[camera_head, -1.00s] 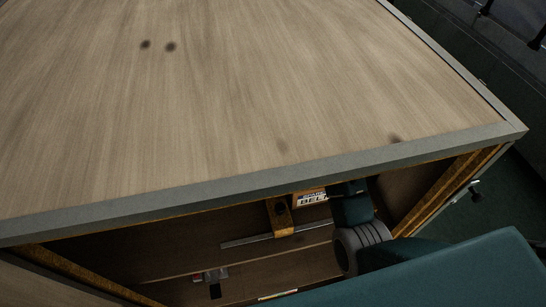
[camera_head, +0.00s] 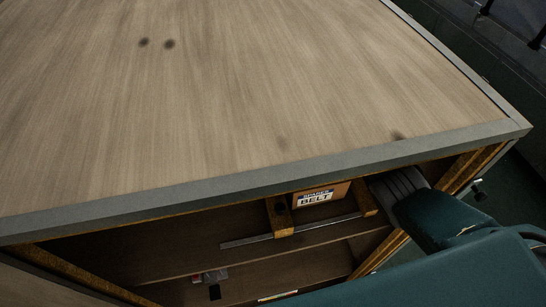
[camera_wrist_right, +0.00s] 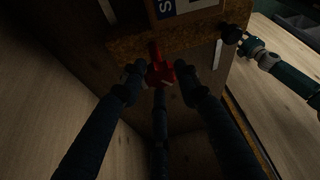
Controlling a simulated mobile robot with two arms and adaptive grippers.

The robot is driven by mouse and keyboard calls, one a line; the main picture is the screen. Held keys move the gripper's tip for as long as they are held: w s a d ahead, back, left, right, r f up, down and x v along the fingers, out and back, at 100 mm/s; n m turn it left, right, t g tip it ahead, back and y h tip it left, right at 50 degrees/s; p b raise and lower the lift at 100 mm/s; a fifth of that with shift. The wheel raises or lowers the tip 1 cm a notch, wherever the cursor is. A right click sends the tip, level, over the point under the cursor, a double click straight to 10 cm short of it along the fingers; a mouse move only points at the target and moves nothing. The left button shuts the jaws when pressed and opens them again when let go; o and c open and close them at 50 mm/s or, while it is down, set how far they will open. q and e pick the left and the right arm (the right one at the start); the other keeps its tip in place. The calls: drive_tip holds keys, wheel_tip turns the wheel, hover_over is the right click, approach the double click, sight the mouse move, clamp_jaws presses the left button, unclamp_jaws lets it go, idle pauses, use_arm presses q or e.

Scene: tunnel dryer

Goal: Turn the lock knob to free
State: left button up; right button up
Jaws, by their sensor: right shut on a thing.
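The red lock knob (camera_wrist_right: 160,70) shows in the right wrist view, below a rough brown wooden edge. In the head view my right arm reaches from the lower right into the open front of the wooden cabinet (camera_head: 250,180). The gripper and the knob are hidden there under the cabinet top. My left gripper is in neither current view.
A box labelled BELT (camera_head: 318,197) sits inside the cabinet beside a brown wooden block (camera_head: 280,216). A metal strip (camera_head: 245,240) runs below it. Small items (camera_head: 209,277) lie lower down. A jointed fitting (camera_wrist_right: 270,60) shows at right in the wrist view.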

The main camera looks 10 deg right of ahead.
drive_tip(key=shift+w+a+n+g+b, duration=0.15)
drive_tip(key=shift+n+g+b, duration=0.45)
drive_tip(key=shift+n, duration=0.7)
drive_tip(key=shift+r, duration=0.1)
drive_tip(key=o, duration=1.1)
drive_tip(key=shift+o, duration=0.2)
